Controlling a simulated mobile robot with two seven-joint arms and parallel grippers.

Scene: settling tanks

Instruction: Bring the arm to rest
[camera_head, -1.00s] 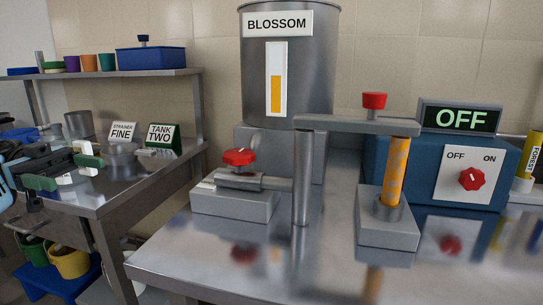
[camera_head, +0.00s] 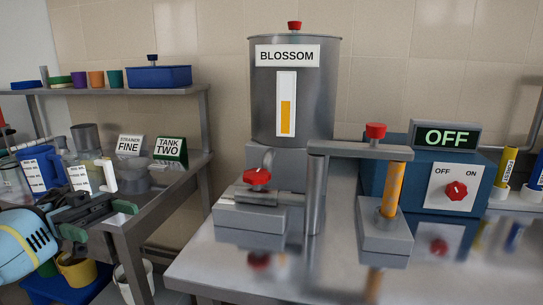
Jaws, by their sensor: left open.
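My left gripper (camera_head: 103,220) is at the lower left of the head view, its two dark green-tipped fingers apart with nothing between them. Its blue and white wrist is at the left edge. The gripper shows in front of the left steel table (camera_head: 140,215), near that table's front edge. I cannot tell whether it touches the edge. My right gripper is not in view.
Buckets, one yellow (camera_head: 77,270), are below. The BLOSSOM tank (camera_head: 290,110), red-knobbed valve (camera_head: 257,177) and OFF control box (camera_head: 382,165) are right.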

